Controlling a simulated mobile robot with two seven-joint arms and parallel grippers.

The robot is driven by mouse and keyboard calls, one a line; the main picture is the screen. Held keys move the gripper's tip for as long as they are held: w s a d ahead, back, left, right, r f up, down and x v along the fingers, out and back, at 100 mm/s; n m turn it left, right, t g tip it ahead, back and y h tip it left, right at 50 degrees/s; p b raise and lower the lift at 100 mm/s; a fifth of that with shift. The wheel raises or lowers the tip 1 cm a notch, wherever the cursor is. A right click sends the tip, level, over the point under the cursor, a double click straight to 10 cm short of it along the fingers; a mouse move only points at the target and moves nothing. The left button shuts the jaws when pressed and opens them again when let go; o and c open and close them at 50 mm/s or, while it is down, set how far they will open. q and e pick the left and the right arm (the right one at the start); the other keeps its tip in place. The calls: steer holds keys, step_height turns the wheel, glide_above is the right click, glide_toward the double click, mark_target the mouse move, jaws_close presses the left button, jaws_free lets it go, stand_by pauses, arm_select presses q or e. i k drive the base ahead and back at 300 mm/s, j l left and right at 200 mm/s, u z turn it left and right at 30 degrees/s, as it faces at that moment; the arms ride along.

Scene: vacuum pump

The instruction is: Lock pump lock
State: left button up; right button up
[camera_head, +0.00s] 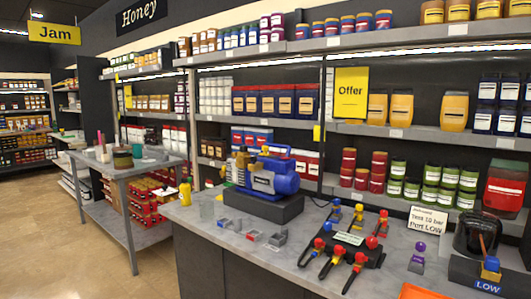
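A blue vacuum pump (271,177) with a yellow section at its left end stands on a dark block (257,205) on the grey counter. A small yellow part and a blue part show on top of the pump. I cannot make out which part is the lock, or whether it is locked. At the right end, a dark block (484,277) labelled LOW carries a small blue and yellow part (491,268). A sign (427,220) behind it mentions a port LOW. Neither of my grippers shows in this view.
A black fixture (345,247) with several red, blue and yellow clamp-like parts lies right of the pump. A purple-topped piece (417,257), an orange tray (420,292) and small metal trays (276,240) also rest on the counter (300,228). Stocked shelves stand behind; the left floor is open.

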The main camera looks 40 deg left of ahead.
mark_target(264, 148)
steer(key=i+j+z, duration=0.1)
steer(key=j, duration=0.55)
steer(key=i+j, duration=0.25)
steer(key=j, duration=0.4)
steer(key=i+j+z, duration=0.15)
steer(key=j, duration=0.5)
steer(key=i+j, duration=0.1)
steer(key=j, duration=0.6)
steer(key=i+j+z, duration=0.15)
steer(key=j, duration=0.5)
steer(key=j+z, duration=0.1)
steer(key=j, duration=0.6)
steer(key=i, duration=0.05)
